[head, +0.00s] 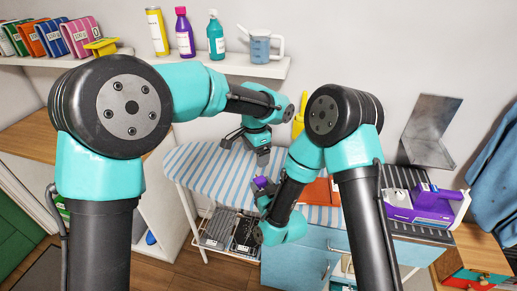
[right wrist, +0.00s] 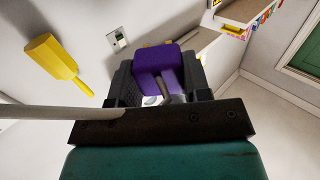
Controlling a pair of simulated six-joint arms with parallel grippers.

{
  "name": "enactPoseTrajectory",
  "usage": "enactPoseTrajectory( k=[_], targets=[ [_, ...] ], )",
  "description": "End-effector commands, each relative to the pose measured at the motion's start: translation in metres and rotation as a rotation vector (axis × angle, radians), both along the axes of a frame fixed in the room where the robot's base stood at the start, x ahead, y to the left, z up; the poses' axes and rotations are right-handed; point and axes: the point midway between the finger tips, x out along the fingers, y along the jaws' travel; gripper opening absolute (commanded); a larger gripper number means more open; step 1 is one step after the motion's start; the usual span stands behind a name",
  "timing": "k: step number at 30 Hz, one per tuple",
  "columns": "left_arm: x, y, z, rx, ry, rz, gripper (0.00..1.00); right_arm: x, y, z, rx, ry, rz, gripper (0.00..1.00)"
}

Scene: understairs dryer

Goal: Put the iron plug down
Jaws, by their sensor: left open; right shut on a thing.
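The purple iron plug (right wrist: 158,58) is between the fingers of my right gripper (right wrist: 160,85), which is shut on it. In the head view the plug (head: 260,183) shows as a small purple block above the striped ironing board (head: 195,165). Whether it touches the board is unclear. My left gripper (head: 258,152) is open and empty, over the board just behind the plug. The purple and white iron (head: 425,207) sits at the right on a dark ribbed surface (head: 405,180).
A wall socket (right wrist: 117,40) shows beyond the plug. A yellow object (right wrist: 52,57) is at left in the wrist view. A shelf (head: 240,66) with bottles and a watering can (head: 262,47) runs along the wall. A grey metal plate (head: 428,130) leans at the right.

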Motion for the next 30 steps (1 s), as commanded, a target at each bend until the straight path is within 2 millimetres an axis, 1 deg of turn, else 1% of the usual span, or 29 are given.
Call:
enactPoseTrajectory(
  k=[1,4,13,17,20,23,30],
  targets=[
    [0.000,-0.005,0.007,0.009,-0.007,-0.015,0.82,0.000,0.000,0.000,0.000,0.000,0.000,0.06],
    [0.000,-0.008,0.014,0.018,-0.013,-0.027,0.82,0.000,0.000,0.000,0.000,0.000,0.000,0.06],
    [0.000,-0.008,0.014,0.019,-0.012,-0.027,0.82,0.000,0.000,0.000,0.000,0.000,0.000,0.06],
    [0.000,-0.008,0.010,0.019,-0.012,-0.027,0.82,0.000,0.000,0.000,0.000,0.000,0.000,0.06],
    [0.000,-0.008,0.004,0.021,-0.011,-0.027,0.82,0.000,0.000,0.000,0.000,0.000,0.000,0.06],
    [0.000,-0.008,-0.007,0.021,-0.011,-0.028,0.82,0.000,0.000,0.000,0.000,0.000,0.000,0.06],
    [0.000,-0.008,-0.042,0.020,-0.010,-0.026,0.82,0.000,0.000,0.000,0.000,0.000,0.000,0.06]
  ],
)
